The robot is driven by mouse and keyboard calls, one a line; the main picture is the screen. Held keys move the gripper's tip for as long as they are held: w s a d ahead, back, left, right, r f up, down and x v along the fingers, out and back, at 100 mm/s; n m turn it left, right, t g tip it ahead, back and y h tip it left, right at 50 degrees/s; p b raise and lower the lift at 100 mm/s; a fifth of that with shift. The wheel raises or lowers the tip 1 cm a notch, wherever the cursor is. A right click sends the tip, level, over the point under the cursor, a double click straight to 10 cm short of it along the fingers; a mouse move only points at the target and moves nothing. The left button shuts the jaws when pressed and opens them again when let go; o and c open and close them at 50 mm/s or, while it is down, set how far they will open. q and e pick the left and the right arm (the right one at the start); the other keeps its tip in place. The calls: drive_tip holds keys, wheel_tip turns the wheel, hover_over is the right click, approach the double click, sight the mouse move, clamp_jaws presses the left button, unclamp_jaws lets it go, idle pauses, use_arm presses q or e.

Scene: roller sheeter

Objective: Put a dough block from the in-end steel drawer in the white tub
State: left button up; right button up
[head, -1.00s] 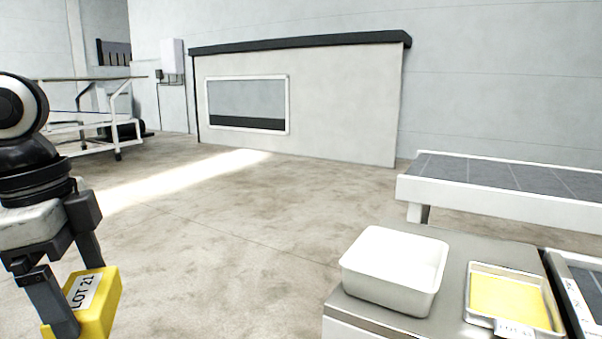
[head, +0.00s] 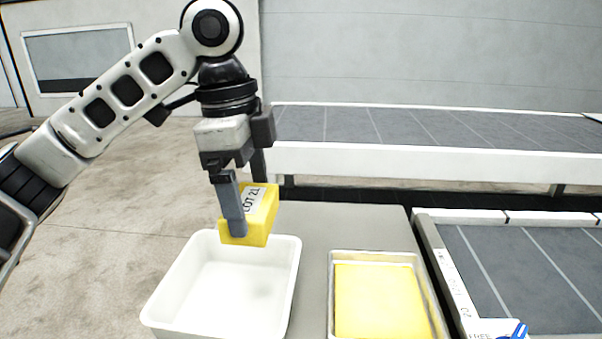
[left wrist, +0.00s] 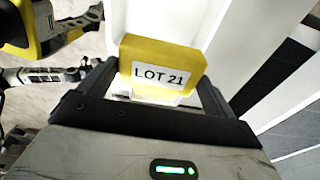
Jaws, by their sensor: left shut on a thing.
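My left gripper (head: 245,205) is shut on a yellow dough block (head: 262,212) with a white "LOT 21" label. The block also shows between the fingers in the left wrist view (left wrist: 162,66). In the head view the block is over the back right part of the white tub (head: 178,289), which looks empty where I can see inside. I cannot tell the exact height of the block above the rim. My right gripper is not in view.
A metal tray (head: 332,262) holding a yellow slab (head: 378,300) lies right of the tub on the grey steel top (head: 318,232). A dark-surfaced conveyor (head: 500,262) lies farther right. A long white-edged conveyor (head: 430,160) runs behind.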

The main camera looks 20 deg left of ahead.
use_arm(q)
drive_tip(key=shift+f, duration=0.15)
drive_tip(key=shift+s+f, duration=0.15)
drive_tip(key=shift+f, duration=0.15)
wheel_tip(320, 180, down, 14)
drive_tip(key=shift+d+r+b, duration=0.1)
drive_tip(key=shift+b, duration=1.05)
drive_tip(key=o, duration=0.9)
drive_tip(key=shift+c, duration=0.2)
drive_tip(key=r, duration=0.5)
drive_tip(key=a+r+p, duration=0.1)
drive_tip(key=r, duration=0.4)
drive_tip(key=a+r+p, duration=0.1)
drive_tip(key=r, duration=0.5)
drive_tip(key=shift+s, duration=0.3)
drive_tip(key=f, duration=0.5)
drive_tip(key=d+f+b, duration=0.1)
drive_tip(key=f, duration=0.4)
drive_tip(key=d+f+b, duration=0.1)
drive_tip(key=f, duration=0.4)
drive_tip(key=shift+w+f, duration=0.25)
drive_tip(key=shift+f, duration=0.15)
drive_tip(key=shift+r, duration=0.5)
